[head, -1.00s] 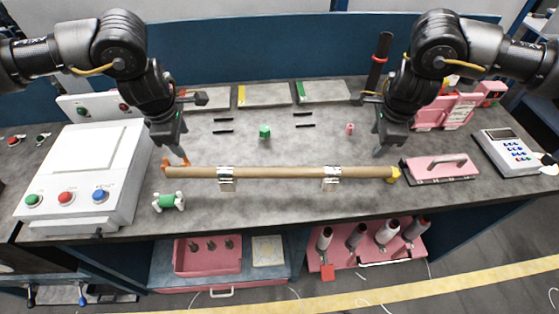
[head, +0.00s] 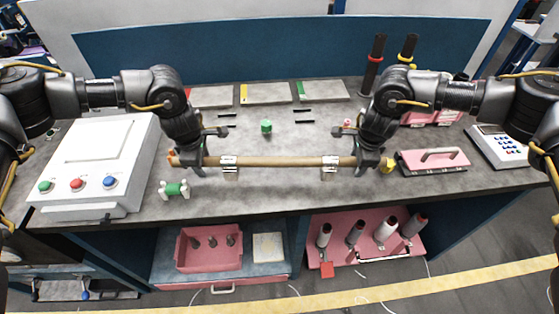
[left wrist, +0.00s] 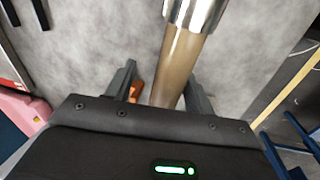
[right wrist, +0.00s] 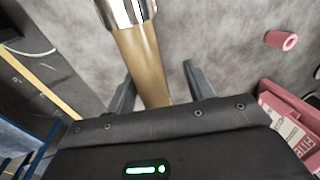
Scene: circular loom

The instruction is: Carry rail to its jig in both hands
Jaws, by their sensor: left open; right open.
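The rail is a long brown rod (head: 280,161) lying left to right near the table's front edge, with an orange left end and a yellow right end (head: 388,165). Two silver brackets (head: 229,168) (head: 330,167) sit on it. My left gripper (head: 190,168) is open at the rail's left part; in the left wrist view the rail (left wrist: 180,65) passes between its apart fingers. My right gripper (head: 368,164) is open at the right part, with the rail (right wrist: 143,65) between its fingers. I cannot tell for certain which item is the jig; paired black strips (head: 304,116) lie farther back.
A green block (head: 266,126) lies mid-table. A green and white spool (head: 174,189) lies in front of the rail's left end. The table behind the rail is mostly clear.

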